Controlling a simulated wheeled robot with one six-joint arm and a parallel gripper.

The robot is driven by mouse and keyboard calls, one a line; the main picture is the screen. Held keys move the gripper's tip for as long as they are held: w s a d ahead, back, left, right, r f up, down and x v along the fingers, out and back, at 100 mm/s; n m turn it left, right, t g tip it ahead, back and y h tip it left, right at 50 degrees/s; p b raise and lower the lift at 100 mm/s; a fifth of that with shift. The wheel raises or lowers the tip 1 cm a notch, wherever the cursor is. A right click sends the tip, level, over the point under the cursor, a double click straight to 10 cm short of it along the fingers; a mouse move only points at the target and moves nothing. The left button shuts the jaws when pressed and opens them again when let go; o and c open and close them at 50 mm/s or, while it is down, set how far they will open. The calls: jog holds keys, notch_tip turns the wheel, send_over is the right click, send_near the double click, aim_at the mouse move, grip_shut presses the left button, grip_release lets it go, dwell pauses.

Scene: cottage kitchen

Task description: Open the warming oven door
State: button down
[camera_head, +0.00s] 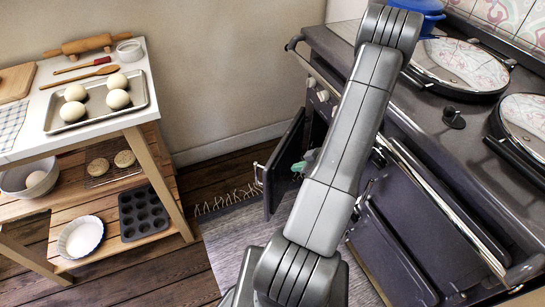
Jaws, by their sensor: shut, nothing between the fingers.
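A dark oven door (284,164) on the grey range cooker (440,130) stands swung well out from the front, at the cooker's far left end. Its small metal handle (258,173) shows on the door's outer left edge. I cannot tell from a label whether this is the warming oven door. My gripper (305,160) shows only as a small greenish piece behind my arm, on the inner side of the open door. It is shut and holds nothing. My arm hides most of the gripper and part of the opening, so contact with the door cannot be told.
Other cooker doors (392,262) look closed on the right. A long metal rail (440,200) runs along the cooker's front. A wooden table (160,170) with a dough tray (97,112) stands on the left. A grey rug (235,240) covers the floor between.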

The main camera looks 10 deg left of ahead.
aim_at(272, 169)
jog(key=b+x, duration=0.2)
jog(key=x, duration=0.8)
jog(key=shift+s, duration=0.2)
jog(key=shift+w+a+r, duration=0.1)
jog(key=shift+w+a, duration=0.1)
jog(key=shift+a, duration=0.35)
jog(key=shift+w+a, duration=0.2)
jog(key=shift+a, duration=0.3)
jog(key=shift+w+a, duration=0.35)
jog(key=shift+a, duration=0.4)
